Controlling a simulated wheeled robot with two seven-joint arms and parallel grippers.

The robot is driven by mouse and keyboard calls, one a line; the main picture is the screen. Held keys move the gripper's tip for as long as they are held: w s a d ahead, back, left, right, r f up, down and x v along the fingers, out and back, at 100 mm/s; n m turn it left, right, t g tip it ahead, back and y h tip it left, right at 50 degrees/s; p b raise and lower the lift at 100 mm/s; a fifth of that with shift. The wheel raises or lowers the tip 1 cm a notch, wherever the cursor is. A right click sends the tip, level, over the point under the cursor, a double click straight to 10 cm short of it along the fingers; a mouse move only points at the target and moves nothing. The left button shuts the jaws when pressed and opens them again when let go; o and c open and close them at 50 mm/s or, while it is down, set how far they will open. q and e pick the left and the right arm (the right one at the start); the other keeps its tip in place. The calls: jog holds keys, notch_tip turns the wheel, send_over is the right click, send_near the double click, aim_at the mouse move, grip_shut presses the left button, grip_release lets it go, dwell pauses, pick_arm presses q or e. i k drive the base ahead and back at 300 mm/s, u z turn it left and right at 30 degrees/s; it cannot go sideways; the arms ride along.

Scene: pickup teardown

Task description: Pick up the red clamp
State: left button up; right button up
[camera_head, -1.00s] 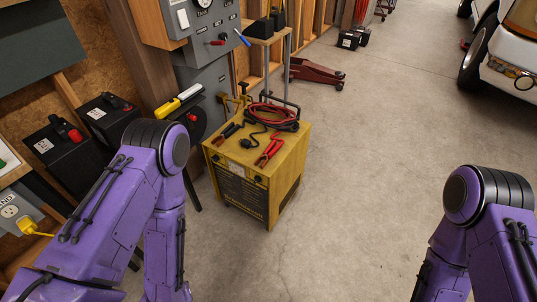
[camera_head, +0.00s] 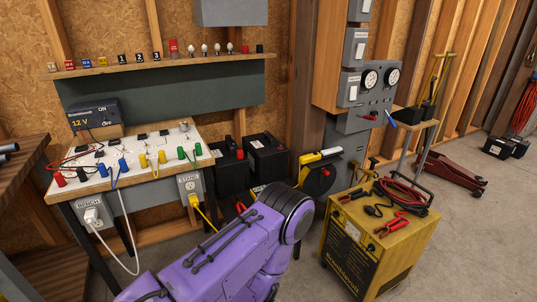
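A red clamp (camera_head: 393,224) lies on the top of the yellow charger box (camera_head: 362,252), toward its front right. A black clamp (camera_head: 353,195) lies farther left on the same top, with dark and red coiled cable (camera_head: 402,193) behind. Nothing holds the red clamp. My purple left arm shows at the bottom middle, left of the charger, but its gripper is outside the picture. My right arm and gripper are not in view.
A white workbench board (camera_head: 130,158) with coloured terminals stands at the left. Black batteries (camera_head: 268,157) stand beside it. A wall panel with gauges (camera_head: 370,95) is behind the charger. A red floor jack (camera_head: 450,172) is at the right. Concrete floor is open at the lower right.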

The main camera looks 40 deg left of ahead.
aim_at(388, 227)
jog(key=u, duration=0.65)
jog(key=i, duration=0.4)
jog(key=u, duration=0.8)
jog(key=i, duration=1.1)
jog(key=u, duration=0.95)
jog(key=k, duration=0.6)
jog(key=z, duration=0.15)
